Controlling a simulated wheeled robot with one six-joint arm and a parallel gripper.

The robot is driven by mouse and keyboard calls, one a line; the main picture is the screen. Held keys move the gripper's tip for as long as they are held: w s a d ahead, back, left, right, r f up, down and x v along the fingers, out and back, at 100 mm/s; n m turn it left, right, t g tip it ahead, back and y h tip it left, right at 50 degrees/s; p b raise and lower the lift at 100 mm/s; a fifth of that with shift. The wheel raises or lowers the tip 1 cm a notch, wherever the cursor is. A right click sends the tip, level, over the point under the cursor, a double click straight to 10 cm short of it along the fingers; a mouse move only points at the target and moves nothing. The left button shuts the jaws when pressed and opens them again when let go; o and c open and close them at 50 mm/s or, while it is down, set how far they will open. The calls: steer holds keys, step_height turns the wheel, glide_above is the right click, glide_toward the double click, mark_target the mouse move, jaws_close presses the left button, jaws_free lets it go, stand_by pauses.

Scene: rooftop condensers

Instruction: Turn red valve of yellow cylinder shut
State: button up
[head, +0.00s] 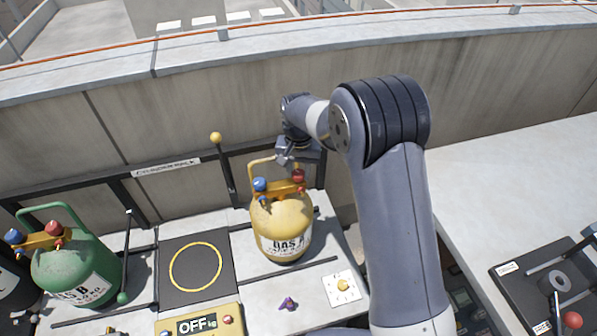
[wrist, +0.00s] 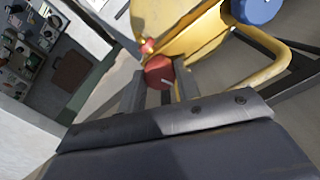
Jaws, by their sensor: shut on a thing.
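The yellow cylinder (head: 282,228), marked "GAS A", stands upright on the bench in the head view. Its red valve (head: 298,177) is on the right of its top and its blue valve (head: 260,185) on the left. In the wrist view the red valve (wrist: 159,73) sits between the two fingers of my gripper (wrist: 157,85), which is shut on it. The yellow cylinder's top (wrist: 185,25) and the blue valve (wrist: 255,10) also show there. In the head view my gripper (head: 290,160) is behind the cylinder's top, and its fingertips are hard to see.
A green cylinder (head: 75,268) with red and blue valves stands at the left. A scale pad (head: 195,262) with a yellow ring lies between, its display (head: 198,322) reading OFF. A yellow-knobbed lever (head: 216,138) rises left of the yellow cylinder. A wall runs behind.

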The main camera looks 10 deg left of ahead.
mark_target(299, 173)
steer(key=shift+m+b, duration=0.3)
steer(key=shift+m, duration=1.8)
steer(key=o, duration=1)
steer(key=shift+c, duration=0.2)
step_height(299, 173, up, 11)
steer(key=shift+b, duration=0.45)
steer(key=shift+f, duration=0.15)
step_height(299, 173, down, 11)
steer(key=shift+r+p, duration=0.1)
steer(key=shift+p, duration=0.35)
